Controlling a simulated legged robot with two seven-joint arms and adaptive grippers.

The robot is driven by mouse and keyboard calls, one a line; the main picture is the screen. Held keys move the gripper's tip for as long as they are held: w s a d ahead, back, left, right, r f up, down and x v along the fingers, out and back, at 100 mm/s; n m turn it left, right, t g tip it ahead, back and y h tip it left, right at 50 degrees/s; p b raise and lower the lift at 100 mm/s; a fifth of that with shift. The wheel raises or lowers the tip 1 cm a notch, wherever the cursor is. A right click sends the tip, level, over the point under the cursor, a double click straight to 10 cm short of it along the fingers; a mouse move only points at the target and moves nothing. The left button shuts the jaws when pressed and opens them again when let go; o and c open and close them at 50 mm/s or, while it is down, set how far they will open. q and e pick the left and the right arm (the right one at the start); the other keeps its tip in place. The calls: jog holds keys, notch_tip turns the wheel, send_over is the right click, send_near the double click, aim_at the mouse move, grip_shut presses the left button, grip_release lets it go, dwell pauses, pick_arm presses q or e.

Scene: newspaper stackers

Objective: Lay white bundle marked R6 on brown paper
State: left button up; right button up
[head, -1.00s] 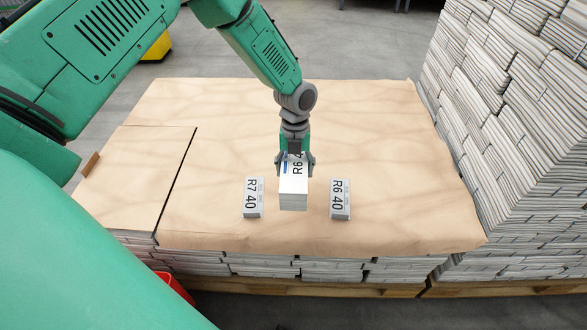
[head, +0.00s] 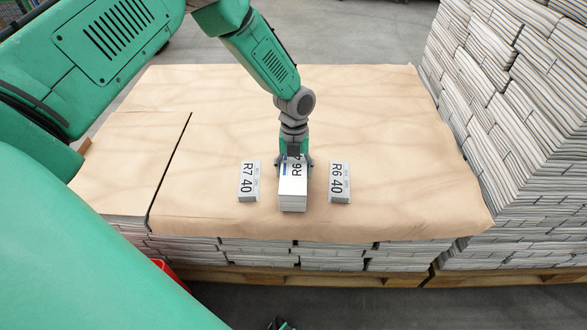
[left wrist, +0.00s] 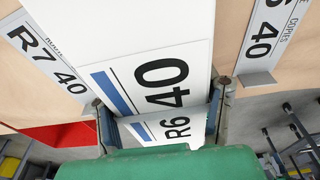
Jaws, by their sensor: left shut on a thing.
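The white bundle marked R6 (head: 293,194) has black print and a blue stripe. It is over the front middle of the brown paper (head: 380,130), between two labelled markers. I cannot tell whether its underside touches the paper. My left gripper (head: 294,164) is shut on the bundle's far end, fingers on both sides. In the left wrist view the bundle (left wrist: 150,35) shows "R6 40" between the fingers (left wrist: 162,122).
The R7 40 marker (head: 249,181) is left of the bundle. A separate brown sheet (head: 120,150) covers the stack at left. Tall newspaper stacks (head: 520,110) rise at right. A red object (head: 172,273) is at front left. The paper behind the gripper is clear.

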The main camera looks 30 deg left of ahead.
pick_arm(q)
jog(key=shift+w+a+f, duration=0.1)
jog(key=shift+a, duration=0.25)
jog(key=shift+d+f+b, duration=0.2)
jog(key=shift+f+b, duration=0.1)
jog(key=shift+f, duration=0.05)
jog(key=o, duration=1.8)
jog(key=shift+a, duration=0.1)
jog(key=shift+c, duration=0.2)
jog(key=shift+f, duration=0.1)
